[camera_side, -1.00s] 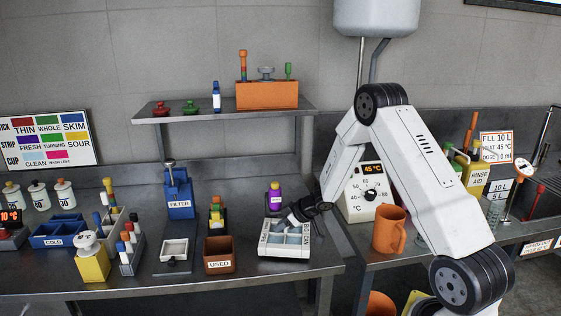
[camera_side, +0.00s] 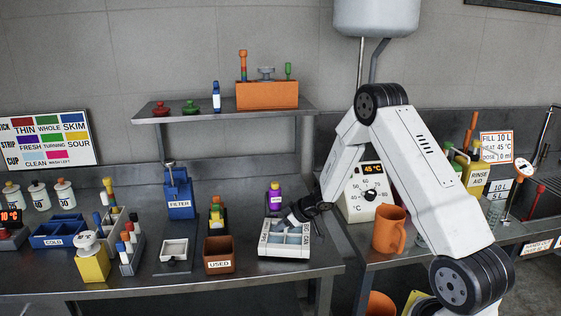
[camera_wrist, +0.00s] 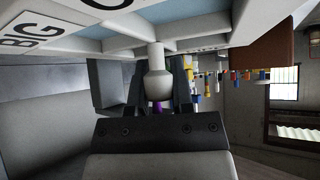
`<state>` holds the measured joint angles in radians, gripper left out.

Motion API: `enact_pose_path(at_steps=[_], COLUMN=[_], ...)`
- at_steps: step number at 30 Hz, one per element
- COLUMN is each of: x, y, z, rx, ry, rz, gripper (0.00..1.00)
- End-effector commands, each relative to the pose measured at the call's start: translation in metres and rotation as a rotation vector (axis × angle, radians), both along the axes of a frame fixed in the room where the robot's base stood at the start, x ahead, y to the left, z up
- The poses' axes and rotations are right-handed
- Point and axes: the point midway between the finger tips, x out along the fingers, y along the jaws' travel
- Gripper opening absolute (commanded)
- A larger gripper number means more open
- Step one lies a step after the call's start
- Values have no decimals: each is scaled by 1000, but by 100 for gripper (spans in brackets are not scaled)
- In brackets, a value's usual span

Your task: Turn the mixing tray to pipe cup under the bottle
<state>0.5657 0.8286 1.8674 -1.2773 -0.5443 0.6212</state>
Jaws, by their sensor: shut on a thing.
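The mixing tray (camera_side: 263,252) is a square white tray with pale blue compartments on the steel bench, right of the brown USED box. A purple bottle with an orange cap (camera_side: 274,196) stands just behind the tray in a dark holder. My gripper (camera_side: 293,217) is at the tray's back right edge. In the wrist view my gripper (camera_wrist: 158,80) is shut on the tray's pale rounded handle (camera_wrist: 157,83). Which compartment faces the bottle is too small to tell.
The brown USED box (camera_side: 219,247) is close on the tray's left. The temperature unit (camera_side: 369,192) and an orange jug (camera_side: 390,230) stand to the right, near my arm. A shelf (camera_side: 225,112) hangs behind. Bare bench lies in front of the tray.

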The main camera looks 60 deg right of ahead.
Motion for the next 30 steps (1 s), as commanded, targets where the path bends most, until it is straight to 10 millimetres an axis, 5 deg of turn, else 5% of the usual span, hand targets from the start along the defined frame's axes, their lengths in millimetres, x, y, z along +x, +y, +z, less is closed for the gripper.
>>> enact_pose_path(at_steps=[30], x=[0], y=[-4], z=[0], rx=[2], ry=[1], rz=[-284], gripper=[0])
